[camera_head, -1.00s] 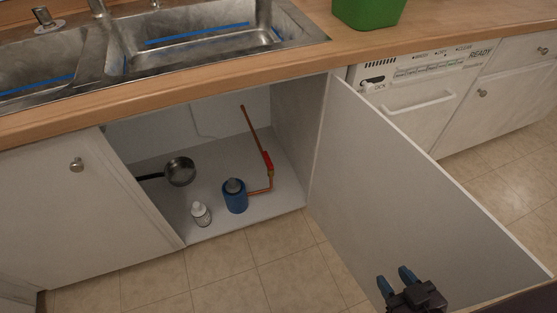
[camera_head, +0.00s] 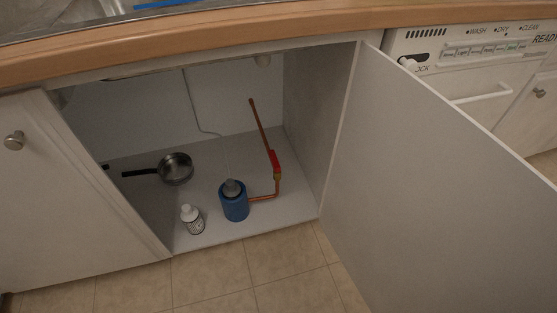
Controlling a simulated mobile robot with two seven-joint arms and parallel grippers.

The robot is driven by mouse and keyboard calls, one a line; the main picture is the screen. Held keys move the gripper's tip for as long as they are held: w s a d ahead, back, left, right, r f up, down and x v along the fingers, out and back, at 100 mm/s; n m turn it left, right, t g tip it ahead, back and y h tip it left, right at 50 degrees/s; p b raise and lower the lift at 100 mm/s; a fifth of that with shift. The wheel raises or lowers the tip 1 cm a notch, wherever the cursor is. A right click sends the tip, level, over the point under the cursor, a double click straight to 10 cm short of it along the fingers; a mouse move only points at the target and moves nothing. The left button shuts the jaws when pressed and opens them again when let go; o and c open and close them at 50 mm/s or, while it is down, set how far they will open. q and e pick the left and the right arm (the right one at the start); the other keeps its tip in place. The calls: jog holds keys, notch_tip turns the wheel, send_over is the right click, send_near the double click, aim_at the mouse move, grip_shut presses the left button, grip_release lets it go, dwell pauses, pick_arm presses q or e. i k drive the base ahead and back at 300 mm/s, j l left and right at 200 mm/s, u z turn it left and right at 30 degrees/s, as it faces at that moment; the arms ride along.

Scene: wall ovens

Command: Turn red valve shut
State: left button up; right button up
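The red valve (camera_head: 275,161) sits on a copper pipe (camera_head: 261,125) inside the open cabinet under the sink, near the right inner wall. The pipe bends below the valve and runs left to a blue cylinder (camera_head: 234,203) with a grey top on the cabinet floor. The valve's red part lies roughly in line with the pipe. Neither of my grippers is in view.
A pan (camera_head: 174,169) and a white bottle (camera_head: 191,219) stand on the cabinet floor left of the blue cylinder. The open cabinet door (camera_head: 425,170) juts out on the right. The wooden countertop (camera_head: 210,48) overhangs the opening. The tiled floor in front is clear.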

aim_at(274, 159)
jog(key=i+j+u, duration=0.1)
jog(key=i+j, duration=0.2)
jog(key=j, duration=0.2)
jog(key=i+j+u, duration=0.15)
jog(key=j, duration=0.3)
jog(key=i+j+u, duration=0.1)
jog(key=i+j, duration=0.35)
